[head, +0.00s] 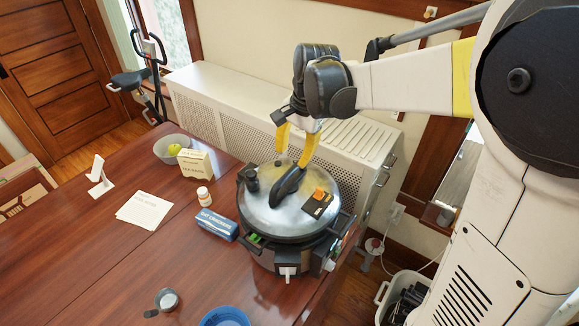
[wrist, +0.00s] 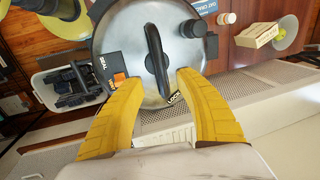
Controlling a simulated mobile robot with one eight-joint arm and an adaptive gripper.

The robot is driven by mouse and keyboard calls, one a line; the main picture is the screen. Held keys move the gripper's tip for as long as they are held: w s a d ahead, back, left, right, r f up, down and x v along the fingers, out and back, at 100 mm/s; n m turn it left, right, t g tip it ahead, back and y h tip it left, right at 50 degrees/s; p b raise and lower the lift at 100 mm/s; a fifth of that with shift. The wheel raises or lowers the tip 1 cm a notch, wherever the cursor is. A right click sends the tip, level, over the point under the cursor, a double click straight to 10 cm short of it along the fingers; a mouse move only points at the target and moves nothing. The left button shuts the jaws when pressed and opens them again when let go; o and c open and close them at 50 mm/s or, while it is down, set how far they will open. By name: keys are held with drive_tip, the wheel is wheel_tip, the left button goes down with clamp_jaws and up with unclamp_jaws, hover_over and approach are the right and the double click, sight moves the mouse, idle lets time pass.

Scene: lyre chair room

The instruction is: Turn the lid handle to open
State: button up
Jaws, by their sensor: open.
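A pressure cooker (head: 284,256) with a round metal lid (head: 262,214) stands at the right end of the wooden table. The black lid handle (head: 289,182) runs across the middle of the lid; in the wrist view the handle (wrist: 156,62) points up and down. My gripper (head: 294,158) has yellow fingers and is above the lid. In the wrist view my gripper (wrist: 158,85) is open and empty, its fingertips on either side of the handle's lower end. I cannot tell whether the fingertips touch the lid. A black piece with an orange button (head: 319,194) sits on the lid.
A blue cracker box (head: 217,224) lies close left of the cooker. A pill bottle (head: 204,196), a cream box (head: 196,163), a grey bowl (head: 171,148), papers (head: 144,210) and a blue bowl (head: 225,317) are on the table. A white radiator cover (head: 225,105) stands behind.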

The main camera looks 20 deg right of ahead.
drive_tip(key=shift+s+d+r, duration=0.1)
drive_tip(key=shift+s+r, duration=0.05)
drive_tip(key=shift+r, duration=0.7)
drive_tip(key=shift+s+d+r, duration=0.1)
drive_tip(key=shift+r, duration=0.7)
drive_tip(key=shift+s, duration=0.1)
